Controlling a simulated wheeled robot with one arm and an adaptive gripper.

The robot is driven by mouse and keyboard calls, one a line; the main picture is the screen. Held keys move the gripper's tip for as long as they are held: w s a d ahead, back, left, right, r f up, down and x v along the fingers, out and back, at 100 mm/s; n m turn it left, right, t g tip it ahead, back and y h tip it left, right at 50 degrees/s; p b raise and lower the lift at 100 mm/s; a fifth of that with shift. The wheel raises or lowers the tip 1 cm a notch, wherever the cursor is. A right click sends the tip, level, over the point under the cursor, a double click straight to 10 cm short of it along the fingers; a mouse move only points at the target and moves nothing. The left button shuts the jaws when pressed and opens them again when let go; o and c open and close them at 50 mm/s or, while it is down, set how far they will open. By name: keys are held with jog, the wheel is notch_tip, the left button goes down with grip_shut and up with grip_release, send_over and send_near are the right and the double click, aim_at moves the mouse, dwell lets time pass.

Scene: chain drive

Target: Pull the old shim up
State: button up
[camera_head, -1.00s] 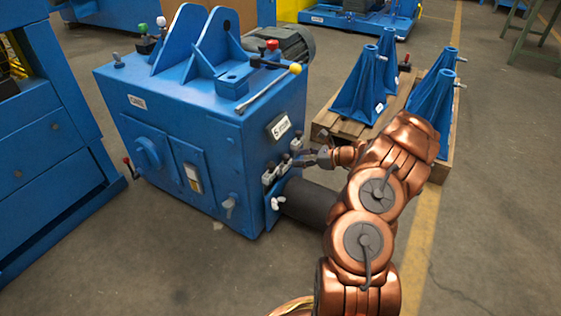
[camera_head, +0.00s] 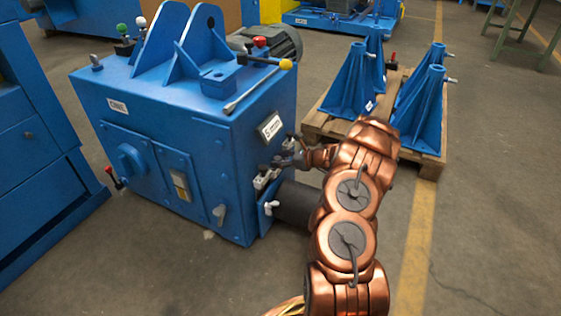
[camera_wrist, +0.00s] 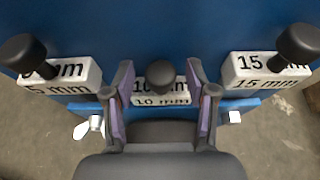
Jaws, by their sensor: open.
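In the wrist view, three pale shim blocks with black knobs stand along the blue machine: one marked 5 mm (camera_wrist: 60,80) at left, one marked 10 mm (camera_wrist: 160,96) in the middle, one marked 15 mm (camera_wrist: 262,74) at right. My gripper (camera_wrist: 160,82) is open, its two fingers on either side of the 10 mm block's knob (camera_wrist: 160,73). I cannot tell whether they touch it. In the head view my gripper (camera_head: 286,158) is at the machine's right side, by the small row of blocks (camera_head: 265,178). Which shim is the old one is not clear.
A wooden pallet (camera_head: 318,124) with blue stands (camera_head: 420,112) is just behind my arm. Floor at front right is clear.

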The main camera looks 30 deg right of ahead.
jog(key=shift+c, duration=0.4)
grip_shut()
